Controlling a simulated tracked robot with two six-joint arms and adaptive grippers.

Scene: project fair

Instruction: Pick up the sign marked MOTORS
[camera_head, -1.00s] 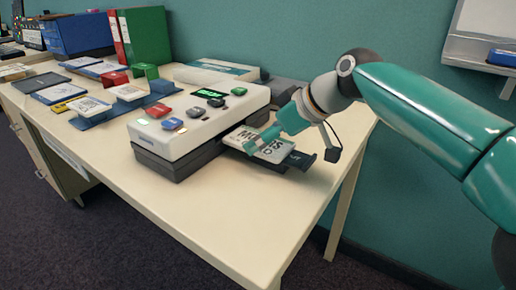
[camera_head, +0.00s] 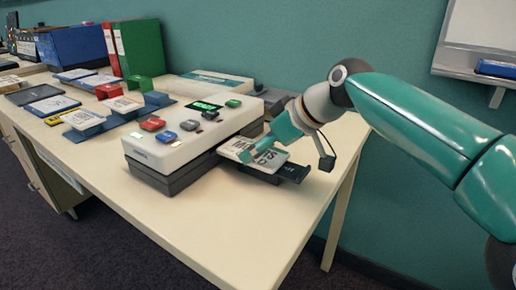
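A white sign with large dark lettering (camera_head: 270,158) lies on the dark pull-out tray (camera_head: 293,172) at the right side of a white and grey machine (camera_head: 165,152). Its lettering is partly covered by my gripper, and I cannot read the whole word. My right gripper (camera_head: 252,153), teal, reaches down from the right onto this sign. Its fingertips are at the sign's surface, but whether they are closed on it is too small to tell. My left gripper is out of view.
The machine has a lit green display (camera_head: 206,105) and several coloured buttons. To its left are several small cards and blue stands (camera_head: 92,130). Red and green binders (camera_head: 140,48) and a blue box (camera_head: 72,45) stand behind. The table front (camera_head: 235,228) is clear.

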